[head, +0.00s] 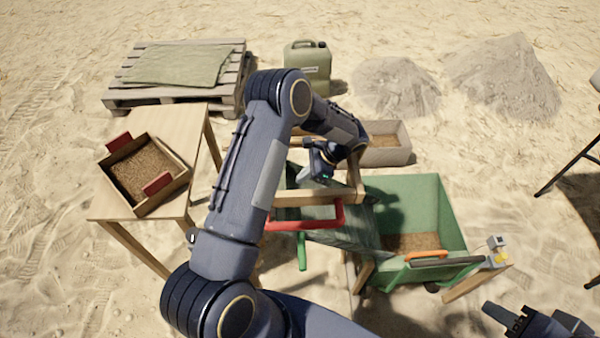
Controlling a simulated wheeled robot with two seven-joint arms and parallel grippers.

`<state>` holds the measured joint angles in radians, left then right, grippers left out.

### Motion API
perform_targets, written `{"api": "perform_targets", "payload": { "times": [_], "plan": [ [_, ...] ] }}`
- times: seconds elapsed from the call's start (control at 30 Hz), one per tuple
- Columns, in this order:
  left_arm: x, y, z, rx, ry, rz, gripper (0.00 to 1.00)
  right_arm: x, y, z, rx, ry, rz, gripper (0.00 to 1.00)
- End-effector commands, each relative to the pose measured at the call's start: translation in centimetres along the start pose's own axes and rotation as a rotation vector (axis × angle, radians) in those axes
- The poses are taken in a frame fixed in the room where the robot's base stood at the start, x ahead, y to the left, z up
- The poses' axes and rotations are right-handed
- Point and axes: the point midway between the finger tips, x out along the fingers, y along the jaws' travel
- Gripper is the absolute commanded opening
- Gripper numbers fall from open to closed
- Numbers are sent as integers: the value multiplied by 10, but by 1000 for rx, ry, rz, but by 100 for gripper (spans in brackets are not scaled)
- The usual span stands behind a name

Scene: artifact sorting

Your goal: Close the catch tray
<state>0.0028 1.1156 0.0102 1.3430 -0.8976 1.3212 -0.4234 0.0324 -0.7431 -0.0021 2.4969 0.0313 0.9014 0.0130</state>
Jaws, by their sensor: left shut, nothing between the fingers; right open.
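A green open-topped tray (455,215) with sand in the bottom stands to the right of a wooden sieve frame (357,182); it appears to be the catch tray. An orange handle (428,254) is on its near edge. The sieve frame has a red handle (333,222) at its near side, and a green lever (302,250) hangs below it. My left gripper (312,174) is shut and empty, over the sieve frame and left of the tray. Its fingertips are small and partly hidden. My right gripper (507,318) is open and empty at the bottom right, apart from the tray.
A wooden table (190,125) at left holds a sand-filled box (180,165) with red handles. A grey sand-filled bin (395,152) is behind the frame. A pallet (235,85) and jerrycan (307,68) stand farther back.

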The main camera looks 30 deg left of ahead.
Motion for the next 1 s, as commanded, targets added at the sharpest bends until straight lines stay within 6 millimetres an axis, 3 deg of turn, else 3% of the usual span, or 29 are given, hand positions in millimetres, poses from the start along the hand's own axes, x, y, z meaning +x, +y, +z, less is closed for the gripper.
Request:
{"api": "perform_targets", "payload": {
  "times": [0.2, 0.4, 1.0],
  "plan": [
    [41, 0, 2, -1, -2, 4, 0, -11, -5, -6, 0, 0, 0, 41],
    [65, 0, 1, -3, 0, 0, 0, -16, -7, -8, 0, 0, 0, 41],
    [82, -1, 1, -5, 16, 0, 0, -11, -5, -6, 0, 0, 0, 41]
  ]
}}
